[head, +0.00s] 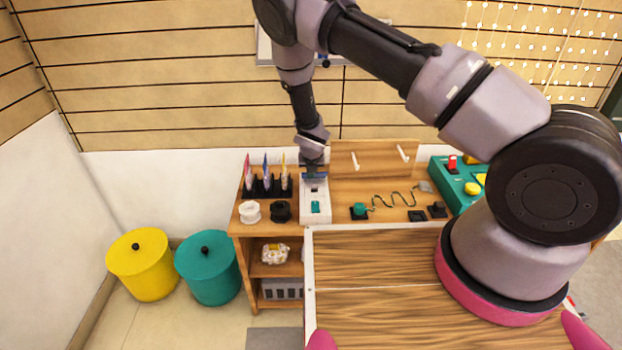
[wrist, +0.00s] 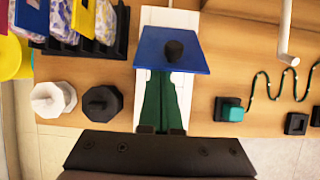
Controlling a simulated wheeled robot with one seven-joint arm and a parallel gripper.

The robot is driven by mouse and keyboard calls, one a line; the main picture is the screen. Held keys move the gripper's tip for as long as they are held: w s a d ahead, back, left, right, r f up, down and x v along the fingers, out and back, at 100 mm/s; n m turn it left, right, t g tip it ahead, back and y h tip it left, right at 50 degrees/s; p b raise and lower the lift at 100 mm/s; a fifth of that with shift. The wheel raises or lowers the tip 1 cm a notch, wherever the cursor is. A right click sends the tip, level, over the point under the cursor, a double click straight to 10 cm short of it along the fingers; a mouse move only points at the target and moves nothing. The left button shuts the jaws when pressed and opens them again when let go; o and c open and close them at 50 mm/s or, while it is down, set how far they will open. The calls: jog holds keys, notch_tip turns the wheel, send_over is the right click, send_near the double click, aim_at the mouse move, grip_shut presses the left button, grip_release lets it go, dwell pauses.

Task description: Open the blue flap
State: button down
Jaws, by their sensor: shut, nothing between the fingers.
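The blue flap (wrist: 160,55) with a black knob (wrist: 174,50) sits over the far part of a narrow white box (wrist: 150,90) in the wrist view. Its near edge looks wider than its far edge and overhangs the box sides, so it seems tilted up. A dark green strip (wrist: 163,105) shows in the box in front of it. My gripper (wrist: 162,130) is shut and empty at the near end, apart from the flap in that view. In the head view my gripper (head: 313,158) is above the box (head: 315,205) and hides most of the flap.
Left of the box stand a black rack (head: 267,188) with several upright colored items, a white spool (head: 250,212) and a black spool (head: 280,211). Right are a wavy wire (head: 393,200) and a green panel (head: 455,185). White pegs (wrist: 288,40) stick out behind.

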jog(key=shift+w+r+g, duration=0.4)
jog(key=shift+w+g, duration=0.15)
jog(key=shift+g, duration=0.2)
jog(key=shift+w+r+g, duration=0.4)
jog(key=shift+w+g, duration=0.1)
jog(key=shift+g, duration=0.25)
jog(key=shift+w+r, duration=0.4)
jog(key=shift+w, duration=0.4)
jog(key=shift+w+r, duration=0.4)
jog(key=shift+w, duration=0.4)
jog(key=shift+w+r, duration=0.2)
jog(key=shift+w, duration=0.6)
jog(key=shift+w+r, duration=0.2)
jog(key=shift+w, duration=0.55)
